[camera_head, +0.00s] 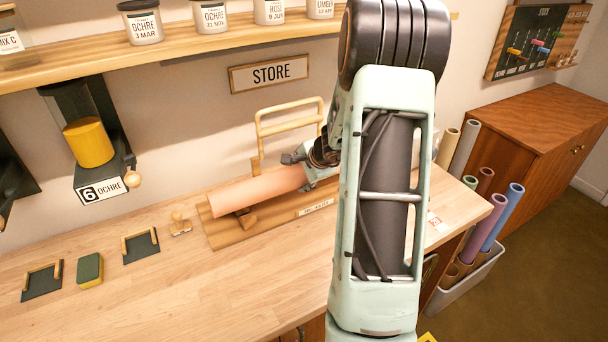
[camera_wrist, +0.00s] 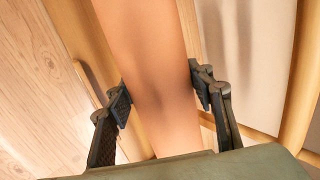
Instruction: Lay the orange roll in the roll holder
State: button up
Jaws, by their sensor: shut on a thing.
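The orange roll (camera_head: 255,190) is a long, smooth cylinder, lying slantwise over the wooden roll holder (camera_head: 222,238) at the back of the bench. The holder is a low board with a small wooden support (camera_head: 247,220) showing under the roll and a label (camera_head: 316,207) on its front. My gripper (camera_head: 305,168) is at the roll's right end, partly hidden by my arm. In the wrist view my gripper (camera_wrist: 163,93) has one finger pad on each side of the roll (camera_wrist: 145,45), shut on it. I cannot tell whether the roll touches the holder's supports.
A wooden rail frame (camera_head: 290,118) stands behind the holder. A stamp (camera_head: 180,225), a green sponge (camera_head: 90,270) and two dark pads with handles lie to the left. An ochre dispenser (camera_head: 88,143) hangs on the wall. A bin of coloured rolls (camera_head: 465,275) stands right. The front bench is clear.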

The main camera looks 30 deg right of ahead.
jog(key=b+x, duration=0.1)
jog(key=x, duration=0.2)
jog(key=shift+f, duration=0.15)
jog(key=shift+s+f+b, duration=0.1)
jog(key=shift+f+b, duration=0.5)
jog(key=shift+b, duration=0.35)
jog(key=o, duration=1.3)
jog(key=shift+o, duration=0.2)
jog(key=shift+s+f, duration=0.1)
jog(key=v, duration=1.2)
